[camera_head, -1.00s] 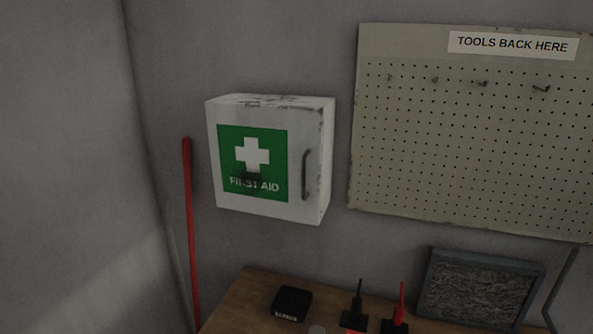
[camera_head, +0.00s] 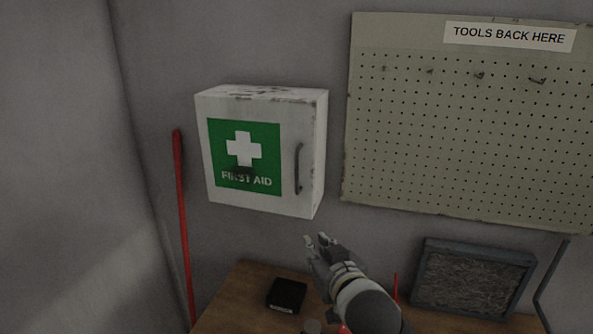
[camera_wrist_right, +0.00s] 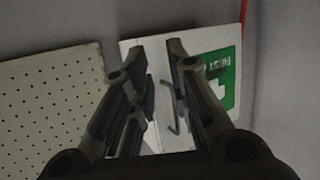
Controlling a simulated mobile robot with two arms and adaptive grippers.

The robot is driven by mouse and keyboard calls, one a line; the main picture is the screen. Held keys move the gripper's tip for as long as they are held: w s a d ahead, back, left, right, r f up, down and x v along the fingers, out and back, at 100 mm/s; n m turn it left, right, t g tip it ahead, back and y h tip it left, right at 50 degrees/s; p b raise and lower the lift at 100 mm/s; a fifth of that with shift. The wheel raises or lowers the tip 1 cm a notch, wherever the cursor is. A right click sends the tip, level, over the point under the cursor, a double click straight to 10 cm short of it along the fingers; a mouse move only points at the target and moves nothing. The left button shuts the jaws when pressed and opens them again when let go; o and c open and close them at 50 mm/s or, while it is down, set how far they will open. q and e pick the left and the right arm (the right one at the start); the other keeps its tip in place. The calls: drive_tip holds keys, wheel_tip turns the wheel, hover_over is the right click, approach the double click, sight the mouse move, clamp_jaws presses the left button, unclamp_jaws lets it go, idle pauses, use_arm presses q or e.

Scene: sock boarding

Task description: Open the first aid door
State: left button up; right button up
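The white first aid cabinet (camera_head: 262,108) hangs on the wall with a green first aid sign (camera_head: 244,155) on its front. Its door is shut. A dark vertical handle (camera_head: 298,168) is on the door's right side. My right gripper (camera_head: 316,238) is below and slightly right of the cabinet, apart from the handle. In the right wrist view, the right gripper (camera_wrist_right: 160,68) is open and empty, its fingers pointing toward the cabinet (camera_wrist_right: 150,50). The handle (camera_wrist_right: 174,105) shows between the fingers there. My left gripper is not in view.
A pegboard (camera_head: 460,130) with hooks is on the wall to the right. Below is a wooden bench (camera_head: 235,300) with a black box (camera_head: 286,295) and a grey framed panel (camera_head: 470,278). A red pole (camera_head: 182,220) leans in the left corner. The wall around the cabinet is clear.

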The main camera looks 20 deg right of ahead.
sight(297, 172)
drive_tip(key=w+r+t, duration=0.3)
drive_tip(key=r, duration=0.9)
drive_tip(key=w+p, duration=0.1)
drive_tip(key=w, duration=0.3)
drive_tip(key=w+p, duration=0.2)
drive_tip(key=w, duration=0.2)
drive_tip(key=shift+w+a+f, duration=0.15)
drive_tip(key=shift+w+a, duration=0.05)
drive_tip(key=shift+w, duration=0.1)
drive_tip(key=shift+w+f+p, duration=0.15)
drive_tip(key=shift+w+p, duration=0.2)
drive_tip(key=shift+w, duration=0.6)
drive_tip(key=shift+c, duration=0.2)
clamp_jaws()
